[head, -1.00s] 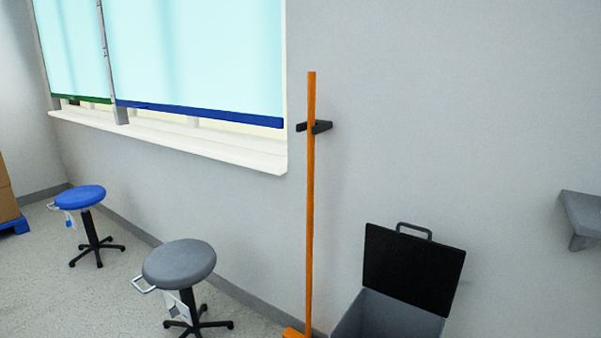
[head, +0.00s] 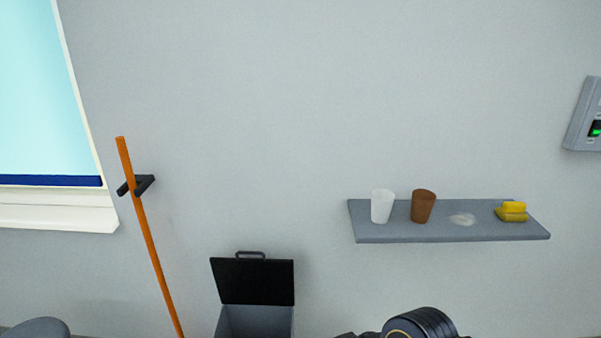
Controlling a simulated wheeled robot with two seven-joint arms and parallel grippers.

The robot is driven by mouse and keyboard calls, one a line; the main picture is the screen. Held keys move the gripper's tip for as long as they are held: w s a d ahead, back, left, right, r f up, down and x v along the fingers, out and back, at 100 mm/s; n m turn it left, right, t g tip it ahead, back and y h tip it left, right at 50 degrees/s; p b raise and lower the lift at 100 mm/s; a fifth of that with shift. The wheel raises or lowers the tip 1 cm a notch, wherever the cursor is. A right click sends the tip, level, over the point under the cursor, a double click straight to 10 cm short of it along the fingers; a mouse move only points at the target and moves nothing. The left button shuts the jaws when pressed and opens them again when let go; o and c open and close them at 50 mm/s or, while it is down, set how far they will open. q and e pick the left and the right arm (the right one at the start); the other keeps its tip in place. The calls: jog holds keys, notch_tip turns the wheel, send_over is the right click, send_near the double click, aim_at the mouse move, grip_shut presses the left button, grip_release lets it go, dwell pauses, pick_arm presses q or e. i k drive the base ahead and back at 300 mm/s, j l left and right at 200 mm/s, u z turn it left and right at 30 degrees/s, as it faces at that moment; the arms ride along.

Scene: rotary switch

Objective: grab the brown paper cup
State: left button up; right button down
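The brown paper cup (head: 423,207) stands upright on a grey wall shelf (head: 400,235), right of the middle in the head view. A white cup (head: 382,206) stands just to its left, with a small gap between them. A dark part of my own arm shows at the bottom edge, below the shelf. Neither gripper's fingers are in view.
A pale spot (head: 462,219) and yellow sponges (head: 511,212) are on the shelf to the right. An open grey bin (head: 254,318) stands below left. An orange broom handle (head: 143,230) leans in a black wall clip (head: 146,185). A wall box (head: 586,115) is at the right.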

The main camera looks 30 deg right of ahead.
aim_at(422, 207)
jog(key=z, duration=1.95)
